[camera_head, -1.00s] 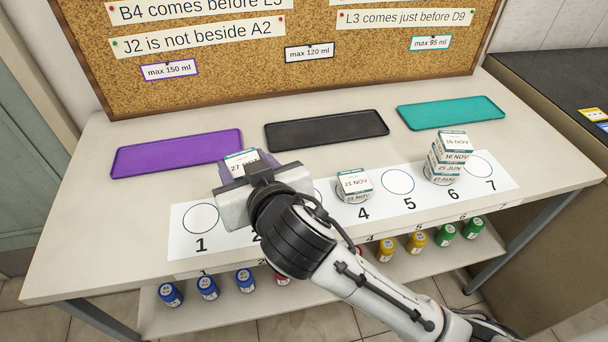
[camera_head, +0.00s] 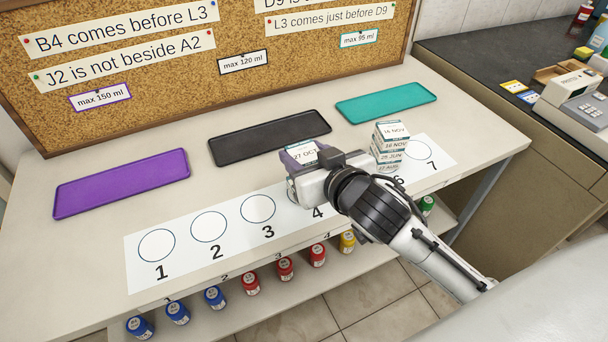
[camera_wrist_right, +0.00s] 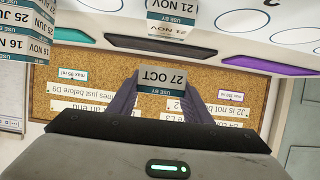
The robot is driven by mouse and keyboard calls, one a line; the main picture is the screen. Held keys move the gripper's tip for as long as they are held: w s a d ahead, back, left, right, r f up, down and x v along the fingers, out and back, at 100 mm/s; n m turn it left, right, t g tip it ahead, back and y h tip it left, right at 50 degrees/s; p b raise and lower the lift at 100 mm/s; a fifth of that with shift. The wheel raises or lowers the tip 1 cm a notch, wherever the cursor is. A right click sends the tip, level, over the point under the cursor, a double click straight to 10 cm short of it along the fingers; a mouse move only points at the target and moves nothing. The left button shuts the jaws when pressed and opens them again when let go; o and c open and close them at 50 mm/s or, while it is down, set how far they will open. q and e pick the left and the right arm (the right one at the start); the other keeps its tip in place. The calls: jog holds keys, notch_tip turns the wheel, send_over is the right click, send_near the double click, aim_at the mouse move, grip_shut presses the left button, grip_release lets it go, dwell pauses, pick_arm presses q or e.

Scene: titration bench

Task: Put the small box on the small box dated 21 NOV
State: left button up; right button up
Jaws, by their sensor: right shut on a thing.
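My right gripper (camera_head: 308,160) is shut on a small white box dated 27 OCT (camera_head: 302,152), held upright above the mat near circle 4. The held box (camera_wrist_right: 162,79) also shows between the fingers in the right wrist view. The small box dated 21 NOV (camera_wrist_right: 172,22) shows at the top of the wrist view, beyond the held box and apart from it. In the head view my right gripper and the held box hide nearly all of the 21 NOV box at place 4. My left gripper is in neither view.
A stack of small boxes, topped by 16 NOV (camera_head: 392,130), stands at place 6, close right of my gripper. The numbered mat (camera_head: 183,253) has bare circles 1, 2, 3 and 7. Purple (camera_head: 120,184), black (camera_head: 268,138) and teal (camera_head: 385,103) trays lie empty behind.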

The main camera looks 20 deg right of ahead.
jog(key=shift+f, duration=0.75)
notch_tip(320, 180, down, 3)
jog(key=shift+f+b, duration=0.15)
jog(key=shift+b, duration=0.25)
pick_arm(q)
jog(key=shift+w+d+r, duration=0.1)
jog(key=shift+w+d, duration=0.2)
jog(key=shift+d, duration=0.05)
pick_arm(e)
jog(key=shift+f, duration=0.15)
jog(key=o, duration=1.1)
jog(key=shift+c, duration=0.2)
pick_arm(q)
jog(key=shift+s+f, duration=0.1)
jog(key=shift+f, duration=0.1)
